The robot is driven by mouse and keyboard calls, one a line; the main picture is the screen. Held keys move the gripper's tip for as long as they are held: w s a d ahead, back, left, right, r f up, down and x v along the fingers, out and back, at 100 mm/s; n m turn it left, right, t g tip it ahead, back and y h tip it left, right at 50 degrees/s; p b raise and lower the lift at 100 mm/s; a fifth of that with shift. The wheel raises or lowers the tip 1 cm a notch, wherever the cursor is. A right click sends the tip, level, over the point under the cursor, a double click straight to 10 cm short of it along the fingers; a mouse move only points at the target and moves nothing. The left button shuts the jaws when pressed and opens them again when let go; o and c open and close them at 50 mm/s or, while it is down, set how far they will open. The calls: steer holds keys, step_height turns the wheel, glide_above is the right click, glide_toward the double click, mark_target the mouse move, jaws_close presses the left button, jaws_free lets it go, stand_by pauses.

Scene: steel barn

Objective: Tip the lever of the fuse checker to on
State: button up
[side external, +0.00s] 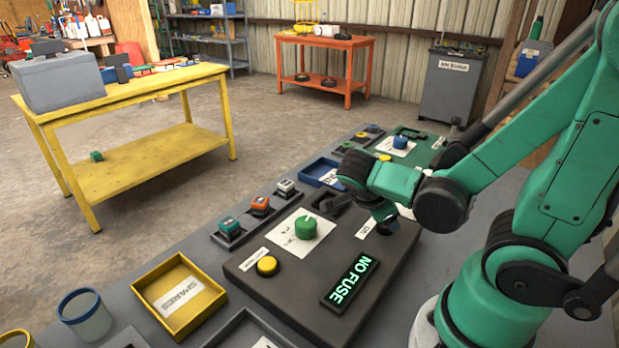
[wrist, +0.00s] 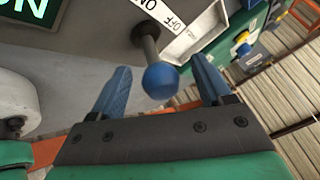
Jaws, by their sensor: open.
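The fuse checker (side external: 298,279) is a dark flat box in the side external view. Its display (side external: 350,283) reads NO FUSE in green. Its lever (wrist: 150,48) shows in the wrist view as a grey stem with a blue ball knob (wrist: 160,80). The lever's label (wrist: 170,20) bears ON and OFF; I cannot tell for sure which way the lever is tipped. My gripper (wrist: 162,84) is open, with its two blue fingers on either side of the knob, apart from it. In the side view my gripper (side external: 383,220) hides the lever.
The checker also carries a green knob (side external: 306,229) and a yellow button (side external: 267,266). A yellow tray (side external: 150,293), coloured fuses (side external: 260,204) in holders and a blue tray (side external: 316,171) stand around it. A second green panel (side external: 437,145) lies behind my wrist.

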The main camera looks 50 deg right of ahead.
steer(key=shift+v, duration=2.7)
steer(key=w+a+n+t+y, duration=0.1)
steer(key=n, duration=0.3)
steer(key=w+a+n+t+y, duration=0.1)
steer(key=n, duration=0.2)
steer(key=w+a+f+n+y, duration=0.1)
steer(key=n+y, duration=0.1)
steer(key=n, duration=0.2)
steer(key=shift+a+n+t, duration=0.1)
steer(key=shift+n+t, duration=0.2)
steer(key=shift+t, duration=0.1)
steer(key=w+a+r+n+t+y, duration=0.3)
steer(key=w+n+t+y, duration=0.1)
steer(key=n, duration=0.9)
steer(key=shift+a, duration=0.4)
